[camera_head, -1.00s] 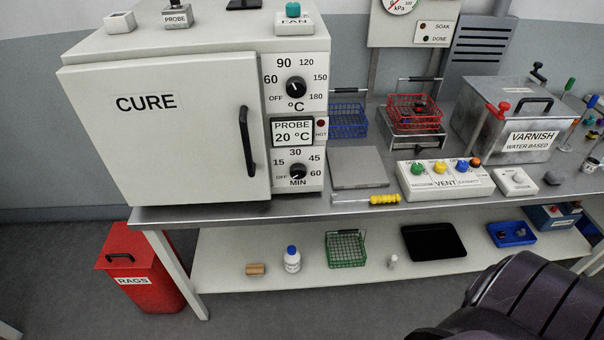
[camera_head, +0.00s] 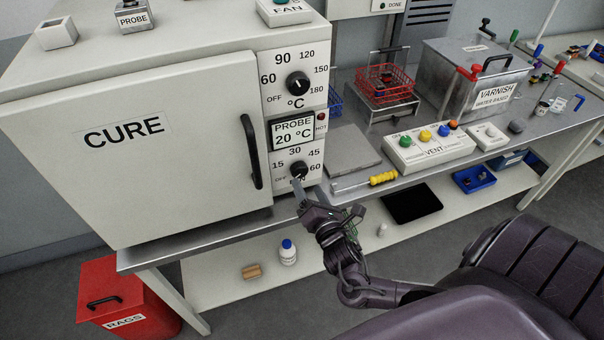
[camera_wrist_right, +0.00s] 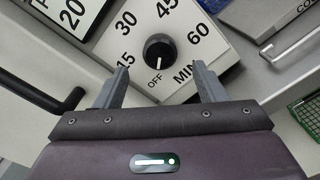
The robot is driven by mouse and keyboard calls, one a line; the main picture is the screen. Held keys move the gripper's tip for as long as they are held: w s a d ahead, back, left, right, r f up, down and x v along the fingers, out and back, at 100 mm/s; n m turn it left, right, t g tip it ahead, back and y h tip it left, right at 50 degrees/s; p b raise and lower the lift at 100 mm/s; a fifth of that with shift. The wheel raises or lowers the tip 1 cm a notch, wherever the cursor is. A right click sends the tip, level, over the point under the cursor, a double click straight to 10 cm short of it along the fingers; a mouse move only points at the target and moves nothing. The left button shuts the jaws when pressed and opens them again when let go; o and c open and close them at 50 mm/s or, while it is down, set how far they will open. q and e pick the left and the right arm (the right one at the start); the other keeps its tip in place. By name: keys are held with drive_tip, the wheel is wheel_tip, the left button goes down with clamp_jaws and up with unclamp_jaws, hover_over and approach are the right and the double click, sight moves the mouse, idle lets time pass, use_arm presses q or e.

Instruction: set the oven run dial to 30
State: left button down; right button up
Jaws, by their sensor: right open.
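The oven's run dial (camera_head: 299,169) is a black round knob on the lower right panel, ringed by OFF, 15, 30, 45 and 60 with MIN below. In the right wrist view the dial (camera_wrist_right: 158,48) has its white mark toward OFF. My right gripper (camera_head: 299,186) is in front of the panel at the dial's lower edge. In the wrist view its fingers (camera_wrist_right: 163,80) are open and apart, with the dial ahead between and beyond the tips; I see no contact. My left gripper is not in view.
Above is the temperature dial (camera_head: 298,84) and a PROBE 20 °C display (camera_head: 293,131). The shut oven door's black handle (camera_head: 251,152) stands out left of the run dial. A grey plate (camera_head: 347,150) and yellow-handled tool (camera_head: 372,181) lie right on the bench.

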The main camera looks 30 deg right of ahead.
sight(300, 174)
drive_tip(key=x, duration=0.4)
drive_tip(key=shift+w+p, duration=0.2)
drive_tip(key=shift+p, duration=0.1)
drive_tip(key=shift+w+f, duration=0.1)
drive_tip(key=shift+w, duration=0.45)
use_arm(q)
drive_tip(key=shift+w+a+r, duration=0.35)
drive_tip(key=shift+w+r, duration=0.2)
use_arm(e)
drive_tip(key=c, duration=1)
